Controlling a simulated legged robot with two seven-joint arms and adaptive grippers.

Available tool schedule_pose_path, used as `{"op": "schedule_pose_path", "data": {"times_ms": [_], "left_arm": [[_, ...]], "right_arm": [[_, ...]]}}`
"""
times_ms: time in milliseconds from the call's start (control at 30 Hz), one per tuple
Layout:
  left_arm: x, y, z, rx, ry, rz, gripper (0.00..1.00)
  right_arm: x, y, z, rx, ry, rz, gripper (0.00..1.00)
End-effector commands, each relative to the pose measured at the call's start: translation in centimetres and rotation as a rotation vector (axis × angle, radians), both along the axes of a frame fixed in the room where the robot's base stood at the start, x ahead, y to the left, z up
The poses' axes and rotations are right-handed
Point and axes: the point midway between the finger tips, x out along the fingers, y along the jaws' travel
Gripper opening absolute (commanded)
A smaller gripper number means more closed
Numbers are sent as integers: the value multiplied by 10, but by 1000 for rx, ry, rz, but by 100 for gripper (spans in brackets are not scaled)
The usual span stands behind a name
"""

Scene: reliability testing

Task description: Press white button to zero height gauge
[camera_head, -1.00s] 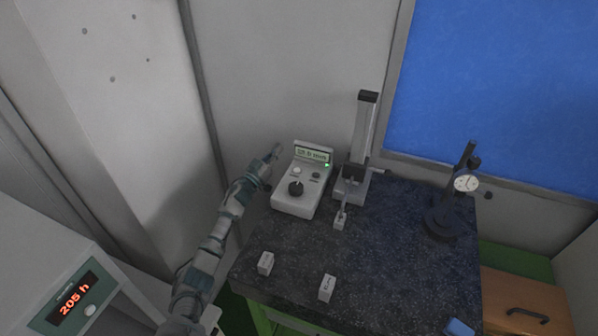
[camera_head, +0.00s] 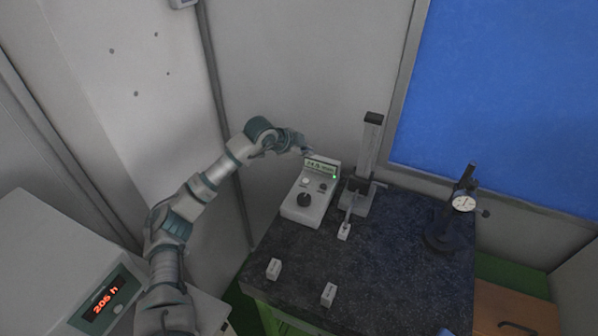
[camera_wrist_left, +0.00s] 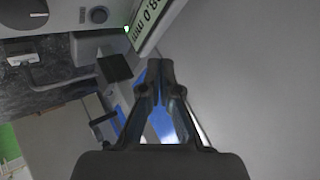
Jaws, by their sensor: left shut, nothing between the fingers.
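The height gauge readout (camera_head: 303,213) is a white box at the back left of the dark table, with a lit display (camera_head: 320,168) and a black knob (camera_head: 304,200). Its white button (camera_head: 306,181) shows below the display, left of a darker button (camera_head: 322,187). The gauge stand (camera_head: 369,150) is to its right. My left gripper (camera_head: 307,150) is shut and empty, above and behind the display's upper left corner, apart from the white button. In the left wrist view the shut fingers (camera_wrist_left: 160,68) lie beside the display (camera_wrist_left: 152,22). My right gripper is out of view.
Two small pale blocks (camera_head: 274,269) (camera_head: 328,294) lie on the front of the dark table (camera_head: 390,270). A dial indicator stand (camera_head: 442,235) is at the right. A box with red digits (camera_head: 103,300) stands at lower left. The wall is close behind the readout.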

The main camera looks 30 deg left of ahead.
Motion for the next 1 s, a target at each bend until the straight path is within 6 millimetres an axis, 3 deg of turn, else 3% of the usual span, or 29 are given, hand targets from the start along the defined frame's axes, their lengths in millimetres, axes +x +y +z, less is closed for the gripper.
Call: {"op": "schedule_pose_path", "data": {"times_ms": [567, 1000], "left_arm": [[-1, -7, -13, 39, 11, 6, 0], [-2, -1, -64, 34, 12, 6, 0]], "right_arm": [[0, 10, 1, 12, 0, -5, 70], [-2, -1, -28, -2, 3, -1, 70]]}}
